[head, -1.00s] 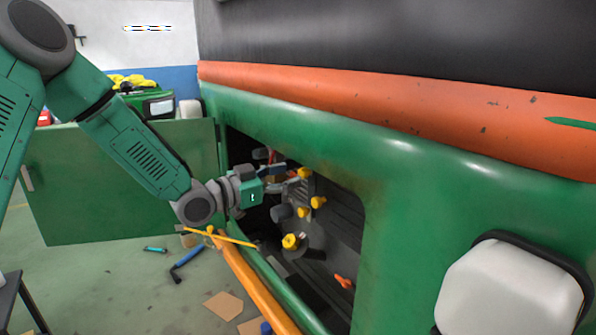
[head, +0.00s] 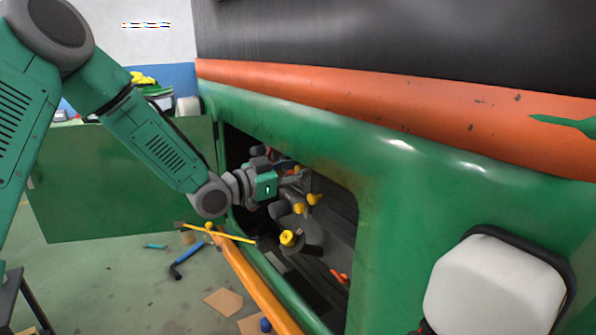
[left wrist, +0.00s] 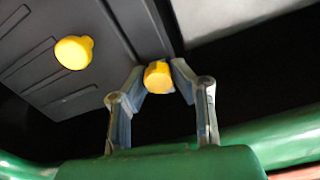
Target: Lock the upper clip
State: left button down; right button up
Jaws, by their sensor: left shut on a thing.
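My left gripper (head: 296,180) reaches into the open compartment in the green vehicle side. In the left wrist view its fingers (left wrist: 158,76) are closed around a yellow knob-like clip (left wrist: 158,78), near the edge of a dark grey panel. A second yellow clip (left wrist: 74,52) stands free on that panel. In the head view, the gripper partly hides the upper part of the compartment. Yellow clips show just below it (head: 314,199), and a larger yellow knob (head: 289,238) sits lower. I cannot tell whether the held clip is locked. My right gripper is not in view.
The green compartment door (head: 120,185) hangs open at the left. The green frame (head: 290,140) borders the opening closely above my wrist. A yellow bar (head: 230,235) lies near the lower edge. A blue tool (head: 187,262) and cardboard pieces (head: 222,303) lie on the floor.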

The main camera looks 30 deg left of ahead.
pick_arm(q)
jog(key=shift+s+d+f+y, duration=0.1)
jog(key=shift+f+y, duration=0.2)
jog(key=shift+f, duration=0.05)
jog(key=shift+d, duration=0.1)
jog(key=shift+a+f+m+b, duration=0.25)
jog(key=shift+m+b, duration=0.25)
jog(key=shift+b, duration=0.15)
jog(key=shift+a+f+m+b, duration=0.1)
jog(key=shift+m+b, duration=0.25)
jog(key=shift+m, duration=0.05)
jog(key=m+b, duration=0.4)
jog(key=b, duration=0.1)
jog(key=m+b, duration=0.9)
jog(key=b, duration=0.2)
jog(key=shift+d+f+m, duration=0.2)
jog(key=shift+d+m, duration=0.05)
jog(key=shift+m, duration=0.15)
jog(key=shift+r+m+b, duration=0.25)
jog(key=shift+m+b, duration=0.95)
jog(key=shift+b, duration=0.25)
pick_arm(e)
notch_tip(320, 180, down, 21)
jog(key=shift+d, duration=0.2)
